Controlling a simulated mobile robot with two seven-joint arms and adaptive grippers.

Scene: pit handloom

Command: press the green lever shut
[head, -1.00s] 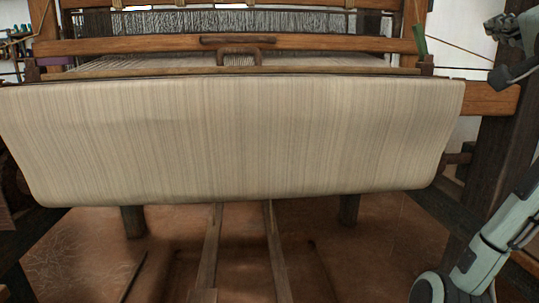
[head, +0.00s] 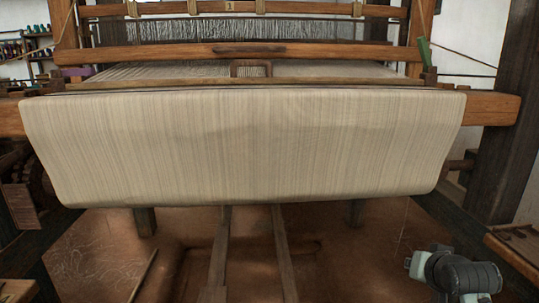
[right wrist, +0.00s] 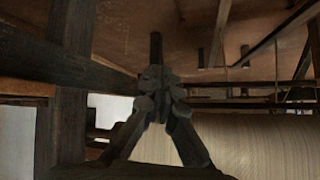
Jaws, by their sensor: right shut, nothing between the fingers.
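The green lever (head: 424,52) is a small, narrow green piece at the right end of the loom's upper frame in the head view. It stands tilted beside the wooden upright, above the cloth's right corner. I cannot tell how far from shut it is. My right gripper (right wrist: 157,80) shows in the right wrist view, its dark fingers closed together with nothing between them. It is well away from the lever, which I cannot make out in that view. In the head view a part of my right arm shows at the bottom right, low and far below the lever. My left gripper is out of view.
A wide striped cloth (head: 250,145) hangs over the loom's front beam. A dark post (head: 502,120) stands right of the lever, with a cord running between. Wooden treadles (head: 220,250) lie below. A wooden ledge (head: 515,248) is at lower right. The floor under the cloth is mostly open.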

